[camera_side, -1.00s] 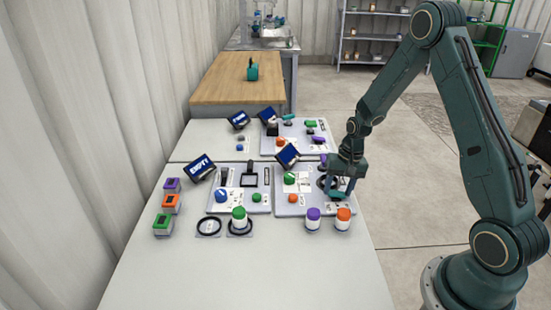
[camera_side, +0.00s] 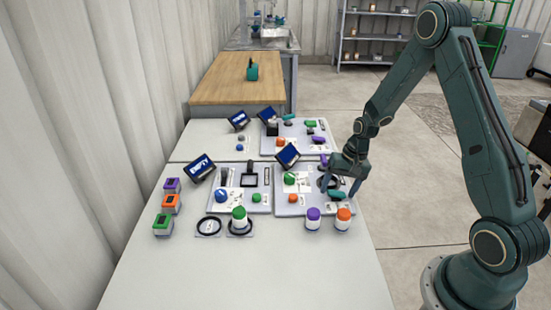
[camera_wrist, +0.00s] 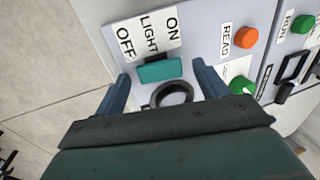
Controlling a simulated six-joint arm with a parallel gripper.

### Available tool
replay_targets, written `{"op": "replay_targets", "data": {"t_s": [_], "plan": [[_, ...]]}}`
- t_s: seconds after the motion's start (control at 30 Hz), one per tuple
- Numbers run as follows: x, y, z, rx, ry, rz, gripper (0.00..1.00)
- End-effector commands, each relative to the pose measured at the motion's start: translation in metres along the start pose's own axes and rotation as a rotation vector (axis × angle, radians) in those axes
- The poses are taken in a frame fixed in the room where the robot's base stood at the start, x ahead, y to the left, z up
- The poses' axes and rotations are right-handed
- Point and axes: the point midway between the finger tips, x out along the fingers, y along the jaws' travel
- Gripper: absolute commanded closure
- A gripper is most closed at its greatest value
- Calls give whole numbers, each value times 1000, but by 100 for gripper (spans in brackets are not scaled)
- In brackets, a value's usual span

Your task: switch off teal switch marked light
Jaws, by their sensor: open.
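The teal switch (camera_wrist: 160,71) sits on a pale panel in the wrist view, beside a white label (camera_wrist: 146,34) reading OFF, LIGHT and ON. OFF is at the label's left end and ON at its right. I cannot tell which way the switch is set. In the side view the teal switch (camera_side: 337,196) is on the right front panel. My gripper (camera_side: 343,187) is open above that panel, close to the switch. In the wrist view its two fingers lie left and right of the switch with nothing held.
A dark ring (camera_wrist: 172,94) lies just below the switch in the wrist view. An orange READ button (camera_wrist: 244,38) and a green button (camera_wrist: 241,85) are to the right. Purple-topped (camera_side: 313,217) and orange-topped (camera_side: 343,217) jars stand in front of the panel. The table's front is clear.

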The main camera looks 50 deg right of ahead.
Motion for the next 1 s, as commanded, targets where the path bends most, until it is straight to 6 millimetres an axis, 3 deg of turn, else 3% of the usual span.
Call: {"op": "replay_targets", "data": {"t_s": [0.37,1.0], "plan": [[-25,0,-1,1,2,0,27],[-116,0,-1,0,4,-1,27]]}}
